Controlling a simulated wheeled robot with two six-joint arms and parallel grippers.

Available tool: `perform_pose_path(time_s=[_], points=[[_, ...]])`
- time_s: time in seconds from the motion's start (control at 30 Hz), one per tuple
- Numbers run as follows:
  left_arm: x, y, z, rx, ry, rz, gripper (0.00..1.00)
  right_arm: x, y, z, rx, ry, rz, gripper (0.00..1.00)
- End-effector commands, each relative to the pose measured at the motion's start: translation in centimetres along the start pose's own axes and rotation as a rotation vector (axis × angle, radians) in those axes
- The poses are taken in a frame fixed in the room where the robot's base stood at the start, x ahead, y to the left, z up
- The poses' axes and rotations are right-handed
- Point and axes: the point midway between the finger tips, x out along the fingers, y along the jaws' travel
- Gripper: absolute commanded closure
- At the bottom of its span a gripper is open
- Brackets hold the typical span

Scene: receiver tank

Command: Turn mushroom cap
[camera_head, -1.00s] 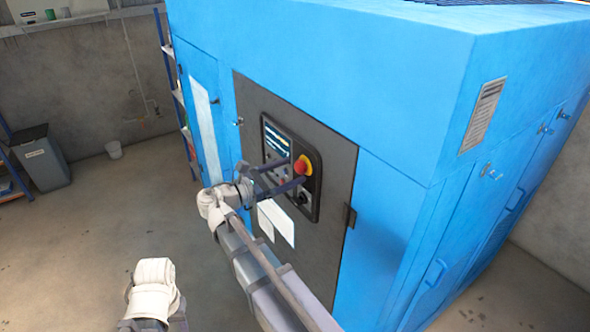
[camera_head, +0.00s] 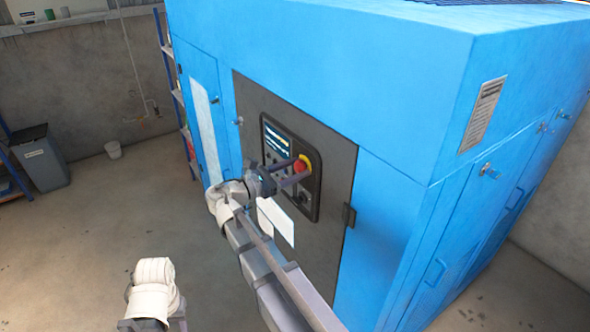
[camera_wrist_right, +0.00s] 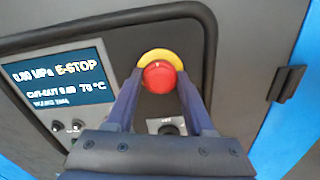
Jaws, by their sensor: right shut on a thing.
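The red mushroom cap (camera_head: 301,164) stands on a yellow ring on the black control panel (camera_head: 314,208) of the blue machine. In the right wrist view the red cap (camera_wrist_right: 159,77) sits between the two fingers of my right gripper (camera_wrist_right: 159,82), with the yellow ring (camera_wrist_right: 157,55) showing above it. My right gripper (camera_head: 297,170) is shut on the cap, a finger on either side. The panel screen (camera_wrist_right: 55,85) reads E-STOP. My left gripper is not in view; only part of my left arm shows at the bottom left of the head view.
Below the cap is a small black key switch (camera_wrist_right: 167,127). A white sheet (camera_head: 276,221) is fixed to the grey door (camera_head: 335,150) beneath the panel. A door handle (camera_head: 349,215) stands out at the right. Open floor (camera_head: 90,230) lies to the left.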

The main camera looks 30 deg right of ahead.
Motion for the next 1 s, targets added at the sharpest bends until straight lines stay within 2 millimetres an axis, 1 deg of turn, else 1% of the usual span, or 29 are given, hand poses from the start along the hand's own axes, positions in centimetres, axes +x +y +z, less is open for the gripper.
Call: perform_pose_path(time_s=[0.03,0.3,0.53,0.67,0.87,1.0], points=[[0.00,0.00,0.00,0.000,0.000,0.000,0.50,-0.01,-0.02,0.00,0.000,0.000,0.000,0.71],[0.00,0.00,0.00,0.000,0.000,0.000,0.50,-0.01,-0.02,-0.01,0.000,0.000,0.000,1.00],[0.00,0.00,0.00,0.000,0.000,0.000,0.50,-0.01,-0.02,-0.01,0.019,0.000,0.000,1.00],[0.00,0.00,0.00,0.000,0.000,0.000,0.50,-0.01,-0.02,-0.01,0.071,0.000,0.000,1.00],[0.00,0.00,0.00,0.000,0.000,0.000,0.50,-0.01,-0.01,-0.01,0.215,0.001,-0.001,1.00],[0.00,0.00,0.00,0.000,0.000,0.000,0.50,-0.01,-0.01,-0.01,0.341,0.001,-0.001,1.00]])
